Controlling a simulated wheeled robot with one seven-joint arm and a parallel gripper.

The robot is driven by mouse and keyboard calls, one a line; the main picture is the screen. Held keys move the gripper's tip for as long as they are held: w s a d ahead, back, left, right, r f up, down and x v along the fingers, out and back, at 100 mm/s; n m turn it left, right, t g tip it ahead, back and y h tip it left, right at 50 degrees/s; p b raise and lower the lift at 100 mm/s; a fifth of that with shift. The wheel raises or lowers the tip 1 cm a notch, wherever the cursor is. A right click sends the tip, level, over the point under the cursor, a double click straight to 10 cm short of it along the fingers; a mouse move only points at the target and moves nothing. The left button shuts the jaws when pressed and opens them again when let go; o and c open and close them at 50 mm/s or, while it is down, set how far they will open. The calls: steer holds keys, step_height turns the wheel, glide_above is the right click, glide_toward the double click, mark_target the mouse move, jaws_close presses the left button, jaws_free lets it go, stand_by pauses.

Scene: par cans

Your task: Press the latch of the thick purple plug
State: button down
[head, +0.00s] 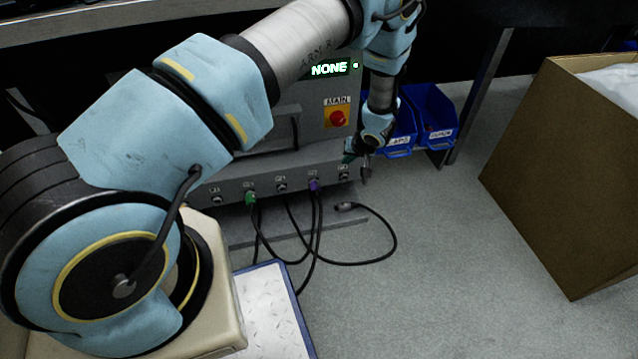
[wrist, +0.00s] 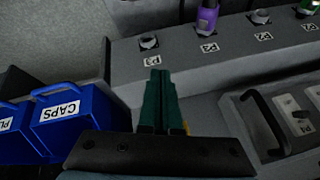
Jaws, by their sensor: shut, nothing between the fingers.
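The purple plug (head: 314,184) sits in a socket on the low front ledge of the grey cabinet, with a black cable hanging from it. In the wrist view the purple plug (wrist: 207,18) stands at the top, right of the fingertips and apart from them. Its latch is too small to make out. My gripper (head: 349,157) is at the right end of the ledge, to the right of the plug. In the wrist view my gripper (wrist: 160,74) has its dark green fingers together and empty, near an open socket (wrist: 149,41).
A green plug (head: 250,198) sits further left on the ledge. A loose cable end (head: 345,206) lies on the floor. Blue bins (head: 436,115) stand right of the cabinet. A red MAIN button (head: 337,117) is above the ledge. A cardboard box (head: 560,170) stands at right.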

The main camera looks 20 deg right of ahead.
mark_target(318, 183)
steer(key=shift+f, duration=0.1)
steer(key=a+f+b, duration=0.6)
steer(key=b, duration=0.8)
steer(key=shift+w, duration=0.4)
steer(key=shift+a, duration=0.1)
stand_by(1.4)
steer(key=shift+a+f, duration=0.25)
steer(key=shift+f, duration=0.05)
